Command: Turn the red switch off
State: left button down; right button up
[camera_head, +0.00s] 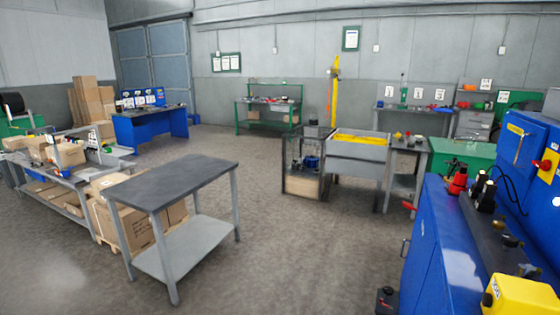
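A red and black upright part (458,180) stands on the ledge of the blue machine (430,235) at the right. A yellow panel (547,165) with a white label is on the machine's upright face, partly cut off by the picture's edge. Neither of my grippers is in view.
A grey table (172,184) stands at the left front, with cardboard boxes (130,222) behind it. A wire cage (303,165) and a grey bin with yellow contents (358,138) stand in the middle. The floor (300,255) between table and blue machine is clear.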

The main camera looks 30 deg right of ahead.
aim_at(545, 166)
jog(key=i, duration=1.55)
jog(key=z, duration=0.55)
jog(key=i, duration=0.9)
jog(key=z, duration=1.6)
jog(key=i, duration=0.9)
jog(key=z, duration=0.8)
